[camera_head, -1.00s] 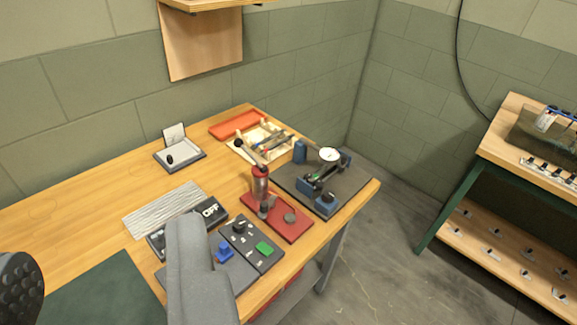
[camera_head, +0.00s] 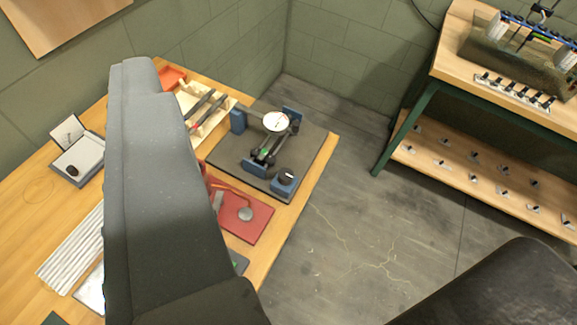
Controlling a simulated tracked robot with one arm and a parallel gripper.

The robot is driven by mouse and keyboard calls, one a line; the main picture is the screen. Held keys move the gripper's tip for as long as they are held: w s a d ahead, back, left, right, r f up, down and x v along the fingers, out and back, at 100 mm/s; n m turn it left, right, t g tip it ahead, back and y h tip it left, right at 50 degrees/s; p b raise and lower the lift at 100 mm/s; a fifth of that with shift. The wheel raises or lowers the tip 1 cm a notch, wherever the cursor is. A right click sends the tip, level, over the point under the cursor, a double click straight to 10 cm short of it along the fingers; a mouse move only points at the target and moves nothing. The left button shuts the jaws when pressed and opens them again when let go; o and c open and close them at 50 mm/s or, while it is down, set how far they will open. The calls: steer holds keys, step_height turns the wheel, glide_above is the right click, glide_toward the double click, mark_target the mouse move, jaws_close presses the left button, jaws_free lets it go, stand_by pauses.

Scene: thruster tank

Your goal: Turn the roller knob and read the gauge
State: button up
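The roller device stands on a dark mat (camera_head: 313,157) at the far right corner of the wooden table. Dark rollers (camera_head: 266,150) with a green spot lie between blue blocks. My gripper (camera_head: 335,155) shows as a large grey finger at left and a dark rounded part at lower right, wide apart. It appears open and empty, nearer the camera than the device and not touching it.
A red board (camera_head: 247,222) with a metal disc is partly hidden by the grey finger. A wooden tray (camera_head: 208,122) of tools stands left of the mat. A small box with a raised lid (camera_head: 80,155) is at left. Floor and a green-framed bench (camera_head: 405,125) are at right.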

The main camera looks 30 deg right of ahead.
steer(key=o, duration=0.4)
steer(key=n+g+p, duration=0.4)
steer(key=g+p, duration=0.5)
steer(key=p, duration=0.6)
glide_above(286, 174)
steer(key=s+a, duration=0.3)
steer(key=s, duration=0.1)
step_height(286, 174, down, 23)
steer(key=s+d+f+n+g+y+p, duration=0.15)
steer(key=d+f+p, duration=0.3)
steer(key=f, duration=0.65)
steer(key=shift+m+g, duration=0.25)
steer(key=shift+g, duration=0.2)
steer(key=x, duration=0.8)
steer(key=p+x, duration=0.1)
steer(key=x, duration=0.3)
steer(key=shift+w+d+f, duration=0.15)
steer(key=shift+w+f, duration=0.1)
steer(key=shift+w, duration=0.2)
